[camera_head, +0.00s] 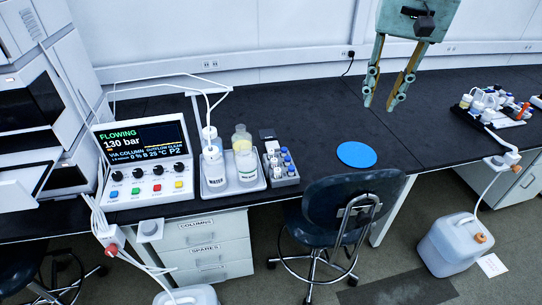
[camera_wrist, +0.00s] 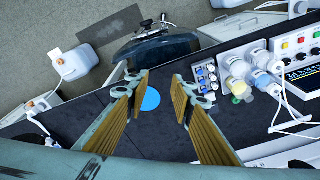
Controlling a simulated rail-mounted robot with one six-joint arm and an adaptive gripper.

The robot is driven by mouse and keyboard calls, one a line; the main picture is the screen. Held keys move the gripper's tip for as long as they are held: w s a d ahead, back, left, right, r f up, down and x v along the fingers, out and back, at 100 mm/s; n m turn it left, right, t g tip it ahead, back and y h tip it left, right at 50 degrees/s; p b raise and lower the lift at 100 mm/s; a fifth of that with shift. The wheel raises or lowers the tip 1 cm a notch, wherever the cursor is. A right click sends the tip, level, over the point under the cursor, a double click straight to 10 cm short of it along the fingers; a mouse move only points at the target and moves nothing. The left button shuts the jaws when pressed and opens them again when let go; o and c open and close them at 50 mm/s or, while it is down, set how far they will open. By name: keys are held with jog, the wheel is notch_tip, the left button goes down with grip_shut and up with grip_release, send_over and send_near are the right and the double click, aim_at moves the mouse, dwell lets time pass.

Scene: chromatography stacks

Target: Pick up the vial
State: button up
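Small vials with white and blue caps (camera_head: 281,158) stand in a grey rack (camera_head: 285,179) on the black bench, right of the tray with the bottles. They are small, and I cannot tell which single vial is meant. The rack also shows in the wrist view (camera_wrist: 205,76), to the right of my fingers. My gripper (camera_head: 381,106) is open and empty, pointing down over the bench, well to the right of the rack and above it. In the wrist view its two fingers (camera_wrist: 163,98) stand wide apart with a blue disc visible between them.
The control unit (camera_head: 148,160) is further left. A blue disc (camera_head: 356,154) lies flat on open bench. A chair (camera_head: 345,200) stands at the front edge.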

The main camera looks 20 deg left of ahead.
jog(key=w+a+f+p, duration=0.2)
jog(key=w+a+f, duration=0.2)
jog(key=w+a, duration=0.4)
jog(key=g+p, duration=0.2)
jog(key=p, duration=0.3)
send_over(271, 151)
notch_tip(271, 151, down, 23)
jog(key=shift+w+f+n+h, duration=0.25)
jog(key=shift+w+n+h, duration=0.05)
jog(key=shift+w, duration=0.1)
jog(key=shift+f+b, duration=0.45)
jog(key=shift+f, duration=3.85)
jog(key=shift+s+f+b, duration=0.15)
jog(key=shift+f+b, duration=0.05)
jog(key=shift+f, duration=1.1)
jog(key=shift+s+f+b, duration=0.15)
jog(key=shift+f, duration=1.15)
